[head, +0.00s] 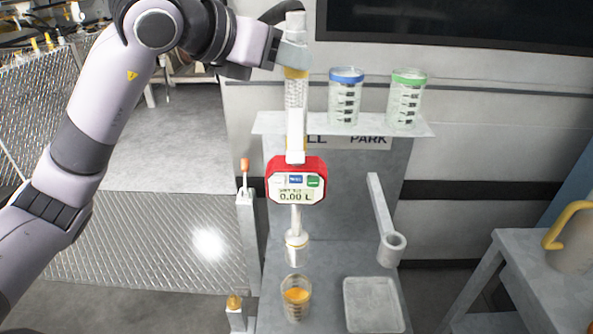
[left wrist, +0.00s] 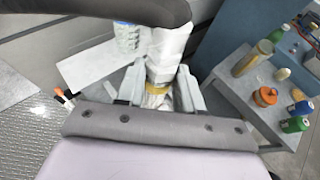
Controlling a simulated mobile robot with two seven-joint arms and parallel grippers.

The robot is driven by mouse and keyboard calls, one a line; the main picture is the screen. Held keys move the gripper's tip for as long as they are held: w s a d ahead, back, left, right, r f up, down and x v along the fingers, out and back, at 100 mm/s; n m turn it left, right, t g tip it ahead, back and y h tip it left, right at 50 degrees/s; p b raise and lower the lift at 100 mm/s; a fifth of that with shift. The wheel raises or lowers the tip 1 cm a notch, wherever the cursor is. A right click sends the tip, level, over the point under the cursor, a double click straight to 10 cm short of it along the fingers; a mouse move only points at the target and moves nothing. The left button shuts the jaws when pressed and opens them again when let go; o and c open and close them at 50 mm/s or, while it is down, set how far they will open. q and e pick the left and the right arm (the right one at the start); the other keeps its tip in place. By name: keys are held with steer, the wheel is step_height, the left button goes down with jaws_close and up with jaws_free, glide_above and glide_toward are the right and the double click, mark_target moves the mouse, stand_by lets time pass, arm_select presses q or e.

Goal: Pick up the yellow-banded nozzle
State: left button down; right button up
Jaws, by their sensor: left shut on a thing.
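The yellow-banded nozzle (head: 296,96) stands upright in the middle of the head view, with a yellow band near its top. A red meter (head: 297,180) reading 0.00 L is on it. Its thin lower spout ends at a pale cup-like piece (head: 297,248); I cannot tell whether that is its tip or a holder. My left gripper (head: 291,53) is shut on the nozzle's upper end by the yellow band. In the left wrist view the nozzle (left wrist: 160,73) is between the two fingers (left wrist: 160,92). My right gripper is not in view.
A cup of orange liquid (head: 296,298) stands below the nozzle. An empty ring holder (head: 392,247) and a tray (head: 373,304) are to its right. Blue-lidded (head: 345,98) and green-lidded (head: 405,100) beakers stand on the shelf (head: 268,124). A side table (head: 520,265) is far right.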

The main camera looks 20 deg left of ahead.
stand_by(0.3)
arm_select(q)
steer(key=shift+r, duration=0.15)
steer(key=shift+r, duration=0.1)
step_height(320, 180, up, 20)
steer(key=p, duration=0.1)
steer(key=shift+p, duration=0.4)
stand_by(0.4)
steer(key=shift+f, duration=0.2)
